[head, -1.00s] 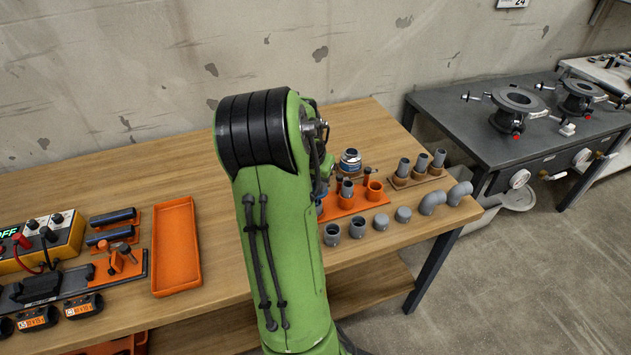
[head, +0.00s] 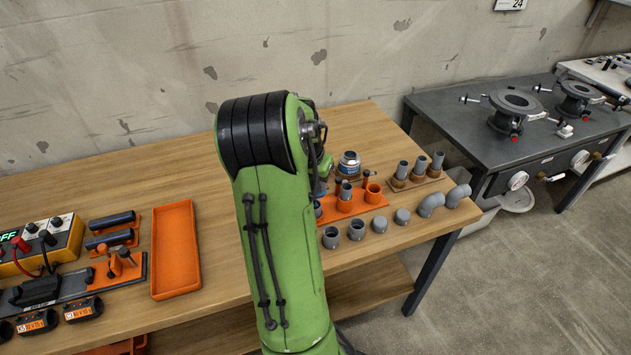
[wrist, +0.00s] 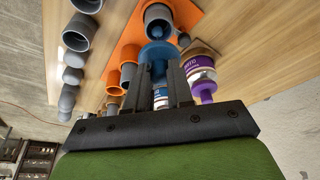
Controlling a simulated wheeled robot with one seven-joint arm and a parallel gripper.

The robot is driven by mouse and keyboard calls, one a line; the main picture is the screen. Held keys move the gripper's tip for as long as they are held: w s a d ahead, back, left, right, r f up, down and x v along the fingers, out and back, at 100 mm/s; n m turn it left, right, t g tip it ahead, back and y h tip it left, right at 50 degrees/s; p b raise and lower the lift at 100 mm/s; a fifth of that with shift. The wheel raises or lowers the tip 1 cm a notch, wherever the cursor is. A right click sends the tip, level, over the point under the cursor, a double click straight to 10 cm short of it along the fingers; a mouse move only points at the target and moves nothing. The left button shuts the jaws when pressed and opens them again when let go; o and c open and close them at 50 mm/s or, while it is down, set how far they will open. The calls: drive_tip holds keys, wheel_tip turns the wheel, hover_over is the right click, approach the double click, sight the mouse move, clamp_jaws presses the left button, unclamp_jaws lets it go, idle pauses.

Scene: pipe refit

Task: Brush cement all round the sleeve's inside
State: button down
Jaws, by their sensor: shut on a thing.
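My gripper (wrist: 172,68) is shut on a blue cap (wrist: 156,52), which I take to be the cement brush's lid. The brush end is mostly hidden by the cap and fingers. I cannot tell whether the brush touches the sleeve's inside. A blue-labelled can (wrist: 160,96) stands behind the fingers. In the head view my arm hides the gripper and part of the orange rack (head: 375,199).
A purple-labelled can (wrist: 200,70) stands close to the right of the fingers. Grey fittings (head: 357,230) and elbows (head: 431,204) line the table's front edge. Pipe pieces stand on a brown rack (head: 425,180).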

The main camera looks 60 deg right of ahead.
drive_tip(key=shift+a, duration=0.2)
idle(0.3)
wheel_tip(320, 180, up, 6)
drive_tip(key=p, duration=0.4)
drive_tip(key=shift+f, duration=0.2)
